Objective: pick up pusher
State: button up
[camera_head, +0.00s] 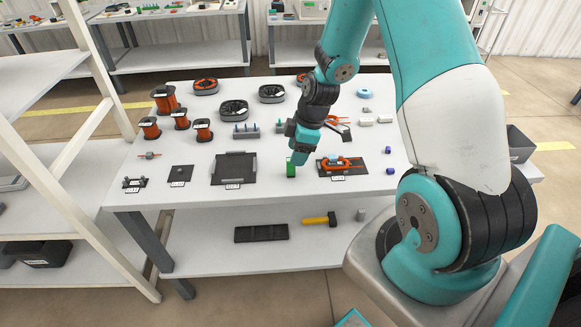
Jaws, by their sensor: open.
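My gripper (297,159) points down over the middle of the white table, at the end of my teal and black arm. Its fingers are small and partly hidden by the wrist, but it looks open. A small upright green piece (291,170) stands right at the fingertips, between the two dark mats. It may be the pusher; no label on it can be read. I cannot tell whether the fingers touch it.
Right of my gripper, an orange-and-blue part (341,165) lies on a dark mat. A dark square mat (234,170) lies to the left. Copper wire spools (165,99) stand at the back left. The table's front edge (250,200) is mostly clear.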

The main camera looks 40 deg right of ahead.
aim_at(291, 167)
jog(key=shift+w+p+x, duration=0.15)
jog(key=shift+x, duration=0.85)
jog(key=shift+w+p+x, duration=0.1)
jog(key=shift+w+x, duration=0.05)
jog(key=shift+x, duration=0.9)
jog(key=shift+w+p+x, duration=0.15)
jog(key=shift+w+x, duration=0.05)
jog(key=shift+x, duration=0.8)
jog(key=c, duration=1)
